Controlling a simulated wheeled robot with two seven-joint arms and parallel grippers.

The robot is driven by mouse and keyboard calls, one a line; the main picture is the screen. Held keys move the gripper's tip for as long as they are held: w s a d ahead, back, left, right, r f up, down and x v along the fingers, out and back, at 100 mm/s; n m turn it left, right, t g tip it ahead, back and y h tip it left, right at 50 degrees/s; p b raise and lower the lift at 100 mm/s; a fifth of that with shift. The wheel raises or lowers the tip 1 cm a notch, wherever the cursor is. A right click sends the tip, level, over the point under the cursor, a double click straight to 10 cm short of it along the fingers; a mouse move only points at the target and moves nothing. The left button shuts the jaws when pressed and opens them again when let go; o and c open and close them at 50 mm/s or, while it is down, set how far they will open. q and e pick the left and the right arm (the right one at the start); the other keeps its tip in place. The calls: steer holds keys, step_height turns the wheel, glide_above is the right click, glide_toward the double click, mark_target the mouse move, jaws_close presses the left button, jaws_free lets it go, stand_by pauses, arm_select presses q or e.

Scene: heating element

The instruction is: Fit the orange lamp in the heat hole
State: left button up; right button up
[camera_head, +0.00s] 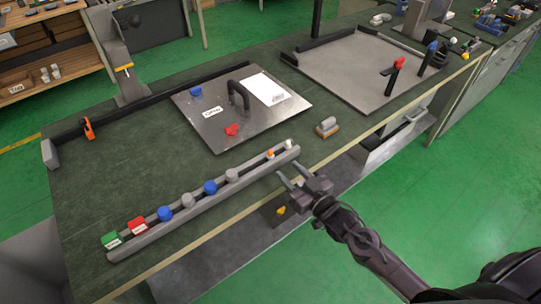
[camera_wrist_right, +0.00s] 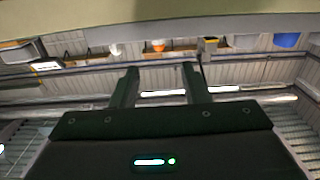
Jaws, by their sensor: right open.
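The orange lamp (camera_head: 270,154) stands near the right end of a long grey rail (camera_head: 190,213) on the green table. It also shows in the right wrist view (camera_wrist_right: 158,46), above and between the fingers. My right gripper (camera_head: 291,174) is open and empty by the table's front edge, just right of the lamp and apart from it. Its two fingers (camera_wrist_right: 160,72) point toward the rail in the wrist view. A metal plate (camera_head: 215,125) with a black handle lies behind the rail. I cannot make out which opening is the heat hole. My left gripper is out of view.
A white piece (camera_head: 288,144) stands right beside the lamp. A tan-and-grey block (camera_head: 327,127) sits near the front edge. A large grey board (camera_head: 355,70) lies behind it.

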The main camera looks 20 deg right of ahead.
mark_target(272, 155)
steer(key=p+x, duration=0.2)
steer(key=x, duration=0.5)
steer(key=shift+d, duration=0.1)
steer(key=shift+w+f, duration=0.2)
steer(key=shift+w, duration=0.05)
jaws_close()
